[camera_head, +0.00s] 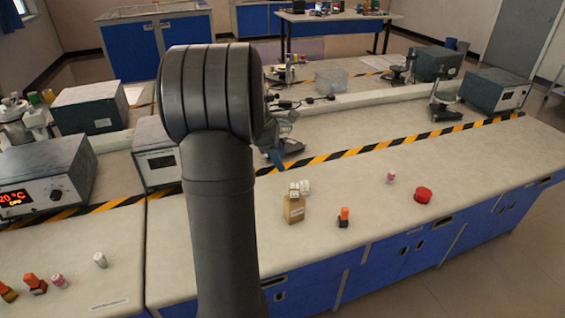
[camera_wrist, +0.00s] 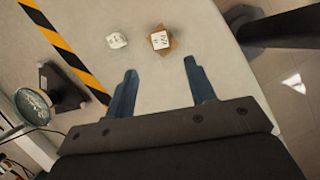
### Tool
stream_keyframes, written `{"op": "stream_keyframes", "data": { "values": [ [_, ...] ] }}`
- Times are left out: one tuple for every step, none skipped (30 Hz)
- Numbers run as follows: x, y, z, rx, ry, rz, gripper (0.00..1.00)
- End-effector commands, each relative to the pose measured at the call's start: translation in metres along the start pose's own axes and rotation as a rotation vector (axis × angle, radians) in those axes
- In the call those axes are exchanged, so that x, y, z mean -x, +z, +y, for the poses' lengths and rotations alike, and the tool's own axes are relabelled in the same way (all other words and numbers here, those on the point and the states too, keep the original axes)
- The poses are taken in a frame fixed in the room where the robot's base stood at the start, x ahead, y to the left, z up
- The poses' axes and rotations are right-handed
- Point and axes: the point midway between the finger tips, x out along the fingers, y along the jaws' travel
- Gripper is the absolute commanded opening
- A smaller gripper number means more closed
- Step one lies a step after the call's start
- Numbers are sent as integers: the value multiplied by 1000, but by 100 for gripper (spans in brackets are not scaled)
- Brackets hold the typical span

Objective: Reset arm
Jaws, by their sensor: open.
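My gripper (camera_wrist: 162,90) shows in the wrist view with its two blue-grey fingers apart and nothing between them. It is above the bench top. Beyond the fingertips are a white cube-like piece with dark marks (camera_wrist: 117,40) and another on a brown block (camera_wrist: 160,39). In the head view my dark arm stands in the middle, and the gripper (camera_head: 276,157) is mostly hidden behind it. The brown block (camera_head: 294,210) stands right of my arm with white marked pieces (camera_head: 299,188) at its top. I cannot tell there whether both rest on it.
On the bench (camera_head: 350,215) are an orange-capped bottle (camera_head: 344,217), a pink-white vial (camera_head: 391,177) and a red round item (camera_head: 423,195). Small bottles (camera_head: 36,284) stand at left. The bench's right front is mostly clear.

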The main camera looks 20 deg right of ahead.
Motion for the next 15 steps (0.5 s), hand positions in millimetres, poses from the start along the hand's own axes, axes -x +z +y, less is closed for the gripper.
{"op": "stream_keyframes", "data": {
  "values": [
    [0, 0, 0, 0, 0, 0, 50],
    [0, 0, 0, 0, 0, 0, 50],
    [0, 0, 0, 0, 0, 0, 50],
    [0, 0, 0, 0, 0, 0, 50],
    [0, 0, 0, 0, 0, 0, 50],
    [0, 0, 0, 0, 0, 0, 50],
    [0, 0, 0, 0, 0, 0, 50],
    [-1, 0, 0, 0, -1, 0, 50],
    [-2, 0, 0, 0, -1, 0, 50],
    [-4, 0, 0, 0, -1, 0, 50],
    [-6, 0, 0, 0, -2, 0, 50],
    [-10, 0, 0, 0, -3, -1, 50],
    [-14, 0, -1, 0, -4, -1, 50],
    [-18, 0, 0, 0, -3, -1, 50],
    [-24, 0, -1, 0, -3, 0, 50]
  ]
}}
